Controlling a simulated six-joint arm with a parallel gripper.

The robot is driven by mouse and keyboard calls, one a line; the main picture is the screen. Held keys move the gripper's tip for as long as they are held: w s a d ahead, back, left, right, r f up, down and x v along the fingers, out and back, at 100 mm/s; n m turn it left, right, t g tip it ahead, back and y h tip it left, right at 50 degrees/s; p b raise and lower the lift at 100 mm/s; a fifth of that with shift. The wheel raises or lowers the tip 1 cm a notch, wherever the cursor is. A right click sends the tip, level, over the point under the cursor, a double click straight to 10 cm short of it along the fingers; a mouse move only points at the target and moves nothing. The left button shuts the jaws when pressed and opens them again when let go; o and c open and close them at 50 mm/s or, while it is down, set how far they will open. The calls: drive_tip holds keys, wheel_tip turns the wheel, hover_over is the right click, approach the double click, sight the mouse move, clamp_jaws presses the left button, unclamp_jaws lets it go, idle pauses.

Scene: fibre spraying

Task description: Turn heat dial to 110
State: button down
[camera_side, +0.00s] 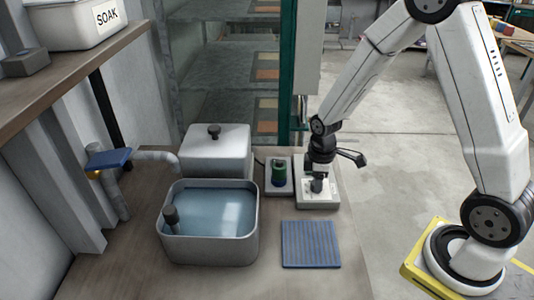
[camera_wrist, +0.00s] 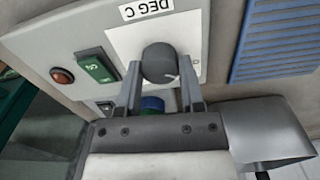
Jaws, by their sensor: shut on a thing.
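The heat dial (camera_wrist: 158,60) is a dark grey round knob on a white plate of the control box, under a DEG C label (camera_wrist: 146,9). A small pale pointer mark shows on its edge, towards the lower right in the wrist view. My gripper (camera_wrist: 160,74) has one finger on each side of the dial and is shut on it. In the side view, my gripper (camera_side: 317,177) points down at the control box (camera_side: 320,203), partly hiding the dial.
A water-filled grey basin (camera_side: 209,255) and a lidded grey box (camera_side: 215,155) stand left on the bench. A blue ribbed mat (camera_side: 310,245) lies in front. An orange-red lamp (camera_wrist: 61,76) is near the display.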

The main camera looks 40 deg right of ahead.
drive_tip(key=shift+m, duration=0.3)
drive_tip(key=m, duration=1.1)
drive_tip(key=shift+m, duration=2.1)
drive_tip(key=shift+c, duration=1.1)
unclamp_jaws()
